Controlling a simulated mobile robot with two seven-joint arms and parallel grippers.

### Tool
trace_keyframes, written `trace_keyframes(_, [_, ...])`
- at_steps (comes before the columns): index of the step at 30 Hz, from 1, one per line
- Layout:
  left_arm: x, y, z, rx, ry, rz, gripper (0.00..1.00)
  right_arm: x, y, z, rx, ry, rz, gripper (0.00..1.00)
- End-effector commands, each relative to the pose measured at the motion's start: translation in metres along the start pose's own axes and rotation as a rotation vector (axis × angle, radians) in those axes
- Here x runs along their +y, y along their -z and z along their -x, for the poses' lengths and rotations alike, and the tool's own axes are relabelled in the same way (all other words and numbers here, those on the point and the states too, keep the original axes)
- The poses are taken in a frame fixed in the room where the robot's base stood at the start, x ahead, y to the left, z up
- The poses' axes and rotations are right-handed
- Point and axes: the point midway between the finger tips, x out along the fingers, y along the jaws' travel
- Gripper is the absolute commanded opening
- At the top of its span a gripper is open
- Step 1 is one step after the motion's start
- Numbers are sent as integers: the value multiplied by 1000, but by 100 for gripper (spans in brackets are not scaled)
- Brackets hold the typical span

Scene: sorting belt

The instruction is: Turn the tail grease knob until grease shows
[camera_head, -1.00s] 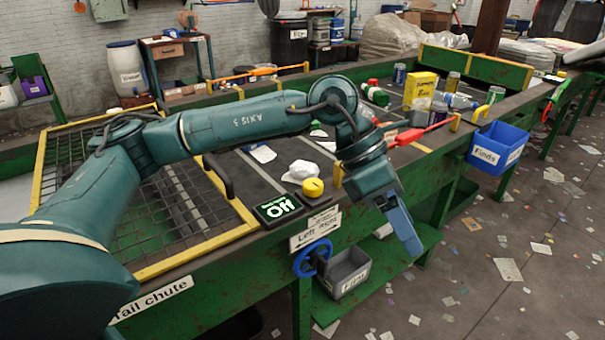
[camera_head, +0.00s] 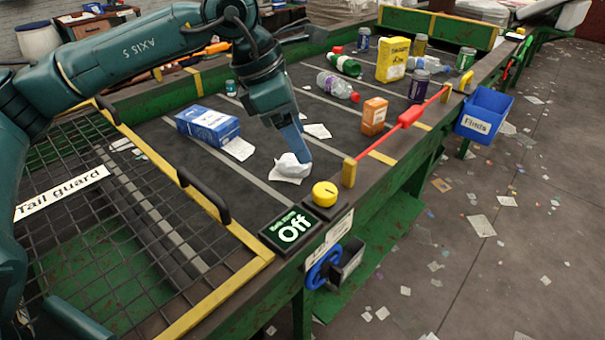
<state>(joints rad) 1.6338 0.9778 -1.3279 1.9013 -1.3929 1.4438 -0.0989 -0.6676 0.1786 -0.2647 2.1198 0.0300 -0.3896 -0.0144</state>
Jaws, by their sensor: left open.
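No part in view carries a readable grease label, and I see no grease. A round yellow knob (camera_head: 325,193) sits on a small box at the belt's near edge. A blue handwheel (camera_head: 322,264) is on the frame side below it. My left gripper (camera_head: 297,150) is open, pointing down over the belt, left of and beyond the yellow knob. Its tip is by a crumpled white piece (camera_head: 290,166); I cannot tell whether they touch. My right gripper is not in view.
A red pull cord (camera_head: 410,116) runs along the near edge. A blue Finds bin (camera_head: 484,115) hangs at the right.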

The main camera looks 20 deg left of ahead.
Motion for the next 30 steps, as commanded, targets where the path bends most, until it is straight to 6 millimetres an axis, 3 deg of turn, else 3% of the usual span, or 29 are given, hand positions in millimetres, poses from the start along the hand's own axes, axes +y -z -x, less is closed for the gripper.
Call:
trace_keyframes(8, [1,1,-9,7,-5,0,63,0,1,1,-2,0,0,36])
trace_keyframes(21, [1,1,-95,7,-3,-1,63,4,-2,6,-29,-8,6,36])
trace_keyframes(30, [2,1,-128,4,-6,0,63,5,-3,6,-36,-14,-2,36])
